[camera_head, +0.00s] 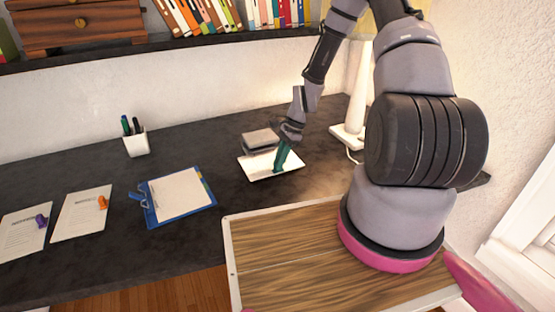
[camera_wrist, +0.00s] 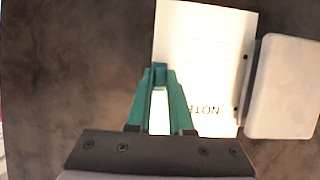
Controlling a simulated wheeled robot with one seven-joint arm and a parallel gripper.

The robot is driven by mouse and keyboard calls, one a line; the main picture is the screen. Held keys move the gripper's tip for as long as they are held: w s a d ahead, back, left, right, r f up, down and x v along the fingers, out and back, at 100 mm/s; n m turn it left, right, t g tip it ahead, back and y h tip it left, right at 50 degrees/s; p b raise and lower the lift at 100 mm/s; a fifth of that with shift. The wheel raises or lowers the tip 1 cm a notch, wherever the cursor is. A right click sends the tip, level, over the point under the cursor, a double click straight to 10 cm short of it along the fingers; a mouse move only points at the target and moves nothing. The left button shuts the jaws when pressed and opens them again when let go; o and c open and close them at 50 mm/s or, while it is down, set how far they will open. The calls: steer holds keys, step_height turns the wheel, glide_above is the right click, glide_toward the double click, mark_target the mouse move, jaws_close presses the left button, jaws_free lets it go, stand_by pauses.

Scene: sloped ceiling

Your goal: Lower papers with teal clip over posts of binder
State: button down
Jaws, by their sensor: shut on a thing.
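My gripper (camera_head: 279,168), with teal fingers, is over the papers. In the wrist view its fingertips (camera_wrist: 160,76) are closed together at the papers' left part. The teal clip is hard to tell from the fingers. A grey block-like thing, which looks like the binder (camera_head: 261,138), is beside the papers; its pale cover shows in the wrist view (camera_wrist: 285,85). Small dark marks, perhaps posts, are at the papers' edge by it. I cannot tell whether papers and posts touch.
A blue clipboard (camera_head: 180,196), a sheet with an orange clip (camera_head: 80,215) and one with a purple clip (camera_head: 22,235) lie to the left. A pen cup (camera_head: 135,143) stands at the back. A white lamp (camera_head: 357,100) stands right. Desk between clipboard and papers is clear.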

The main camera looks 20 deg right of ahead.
steer(key=shift+s+d, duration=0.15)
steer(key=shift+s, duration=0.55)
steer(key=shift+s+d, duration=0.1)
steer(key=shift+s, duration=0.55)
steer(key=c, duration=0.7)
jaws_free()
steer(key=shift+c, duration=0.2)
